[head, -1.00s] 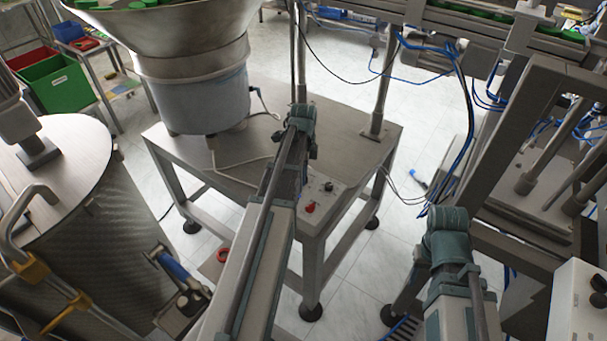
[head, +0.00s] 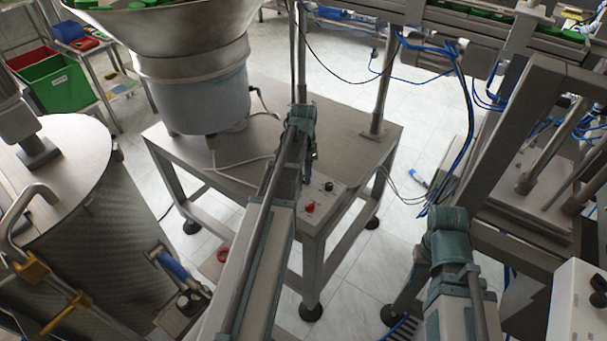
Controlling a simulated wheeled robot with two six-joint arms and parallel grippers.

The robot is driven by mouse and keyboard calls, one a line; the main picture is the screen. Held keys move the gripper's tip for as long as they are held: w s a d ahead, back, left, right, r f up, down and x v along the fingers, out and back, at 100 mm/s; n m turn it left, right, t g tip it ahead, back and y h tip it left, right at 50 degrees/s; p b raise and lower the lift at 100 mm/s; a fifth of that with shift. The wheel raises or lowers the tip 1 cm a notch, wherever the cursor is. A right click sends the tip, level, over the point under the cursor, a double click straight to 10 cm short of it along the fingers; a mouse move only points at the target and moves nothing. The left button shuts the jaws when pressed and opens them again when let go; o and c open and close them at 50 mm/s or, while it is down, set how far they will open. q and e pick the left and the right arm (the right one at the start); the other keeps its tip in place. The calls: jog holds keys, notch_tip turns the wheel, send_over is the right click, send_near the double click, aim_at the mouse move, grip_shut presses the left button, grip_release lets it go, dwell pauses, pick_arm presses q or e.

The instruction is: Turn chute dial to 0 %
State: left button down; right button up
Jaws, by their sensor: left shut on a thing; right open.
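The control panel (head: 328,200) sits on the front corner of the steel feeder table. It carries a black knob (head: 328,186) and a red knob (head: 310,207), both uncovered. My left arm reaches up to this panel, and its wrist and gripper (head: 309,172) hang at the panel's back left edge. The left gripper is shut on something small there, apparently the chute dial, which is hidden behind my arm. The dial's pointer and scale cannot be read. My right gripper (head: 397,298) is open, low at the right, far from the panel; its fingertips are hard to make out.
The feeder bowl (head: 190,65) stands on the table (head: 355,150) behind my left arm. Steel posts rise from the table. A steel drum (head: 75,230) is at the left, a machine frame (head: 520,235) at the right. Open floor lies between table and frame.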

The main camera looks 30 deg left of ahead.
pick_arm(q)
jog(key=n, duration=0.4)
jog(key=shift+n, duration=0.3)
jog(key=n, duration=0.4)
jog(key=shift+n, duration=0.3)
jog(key=n, duration=0.4)
jog(key=shift+n, duration=2.4)
jog(key=c, duration=0.6)
grip_release()
jog(key=shift+r, duration=0.15)
